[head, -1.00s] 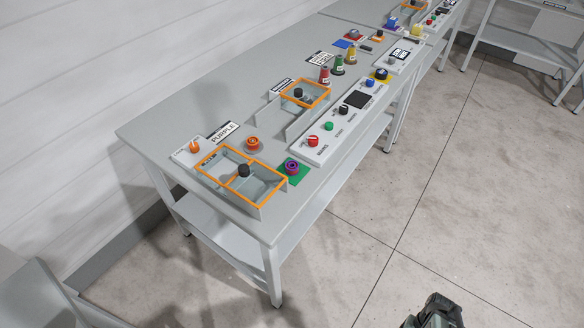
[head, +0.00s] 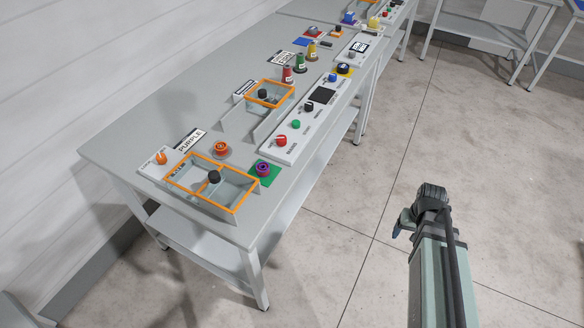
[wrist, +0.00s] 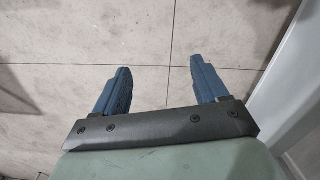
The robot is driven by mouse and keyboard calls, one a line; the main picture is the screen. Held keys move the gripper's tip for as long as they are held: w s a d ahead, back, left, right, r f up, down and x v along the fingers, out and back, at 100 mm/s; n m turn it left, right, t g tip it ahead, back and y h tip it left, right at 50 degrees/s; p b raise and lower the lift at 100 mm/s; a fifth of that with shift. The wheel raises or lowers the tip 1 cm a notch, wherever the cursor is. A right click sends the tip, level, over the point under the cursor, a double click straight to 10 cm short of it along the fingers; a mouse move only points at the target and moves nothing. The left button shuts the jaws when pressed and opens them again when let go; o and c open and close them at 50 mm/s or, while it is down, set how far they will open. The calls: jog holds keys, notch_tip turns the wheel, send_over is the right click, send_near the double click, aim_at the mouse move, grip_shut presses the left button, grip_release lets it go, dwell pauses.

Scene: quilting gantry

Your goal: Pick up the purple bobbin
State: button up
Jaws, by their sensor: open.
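The purple bobbin (head: 263,169) sits on a green square pad (head: 268,178) near the front edge of the table, just right of an orange-framed clear box (head: 187,191). My gripper is well off to the right of the table, over the floor, at the end of my arm in the head view. In the wrist view my gripper (wrist: 162,88) shows two blue fingers spread apart with only floor between them. The bobbin is not in the wrist view.
An orange bobbin (head: 221,148) stands behind the box, which has a black knob. A sign reading PURPLE (head: 190,141) lies near an orange dial. A white control panel (head: 300,130) with knobs runs along the front edge. Thread cones (head: 300,62) stand farther back.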

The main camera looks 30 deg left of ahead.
jog(key=w+a+r+n, duration=0.35)
jog(key=a+r, duration=0.35)
jog(key=a, duration=0.3)
notch_tip(320, 180, up, 25)
jog(key=n, duration=0.9)
send_over(262, 163)
jog(key=d, duration=0.1)
jog(key=f, duration=0.8)
jog(key=shift+s, duration=0.3)
jog(key=shift+s+a+f, duration=0.1)
jog(key=shift+s+f, duration=0.05)
jog(key=shift+f, duration=1.15)
jog(key=shift+s+a+f, duration=0.1)
jog(key=shift+f, duration=1.2)
jog(key=c, duration=1.1)
